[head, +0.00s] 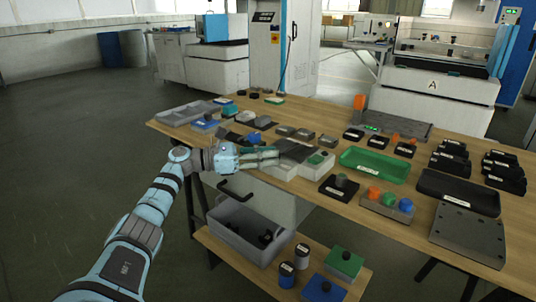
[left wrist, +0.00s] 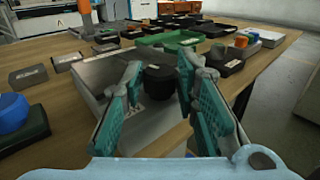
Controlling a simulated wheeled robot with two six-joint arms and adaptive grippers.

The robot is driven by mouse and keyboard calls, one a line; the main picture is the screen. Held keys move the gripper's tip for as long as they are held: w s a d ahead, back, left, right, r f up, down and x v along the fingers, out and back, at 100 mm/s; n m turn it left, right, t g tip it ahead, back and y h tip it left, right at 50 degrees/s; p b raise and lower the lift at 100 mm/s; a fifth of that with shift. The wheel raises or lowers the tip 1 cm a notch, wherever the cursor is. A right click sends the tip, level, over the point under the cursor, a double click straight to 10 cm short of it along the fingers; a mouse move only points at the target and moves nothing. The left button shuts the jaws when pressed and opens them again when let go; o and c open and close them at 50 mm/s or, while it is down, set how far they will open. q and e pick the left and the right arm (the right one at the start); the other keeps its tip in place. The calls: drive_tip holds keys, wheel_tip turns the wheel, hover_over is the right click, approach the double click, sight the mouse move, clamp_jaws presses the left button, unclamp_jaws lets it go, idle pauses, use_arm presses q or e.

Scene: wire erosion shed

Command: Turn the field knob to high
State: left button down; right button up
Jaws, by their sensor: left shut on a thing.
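The field knob (left wrist: 160,80) is a dark, round knob on a low, pale box with a grey top plate (left wrist: 103,72). In the left wrist view my left gripper (left wrist: 160,72) has its teal-padded fingers on either side of the knob and is shut on it. In the head view my left gripper (head: 275,156) reaches in from the left to the box, whose grey plate (head: 298,149) shows behind the fingers. The knob is hidden there by the fingers. I cannot read any high mark or see where the knob points. My right gripper is in neither view.
The wooden table (head: 330,118) is crowded. A blue-knobbed piece (left wrist: 14,110) is close by. A grey bin (head: 245,228) stands on a lower shelf.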

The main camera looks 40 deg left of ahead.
use_arm(q)
drive_tip(key=shift+a+m+g+h, duration=0.1)
drive_tip(key=shift+m+g+h, duration=0.2)
idle(0.4)
drive_tip(key=c, duration=1.2)
unclamp_jaws()
drive_tip(key=shift+c, duration=0.2)
drive_tip(key=v, duration=1.1)
drive_tip(key=shift+s+a, duration=0.2)
drive_tip(key=shift+a, duration=0.15)
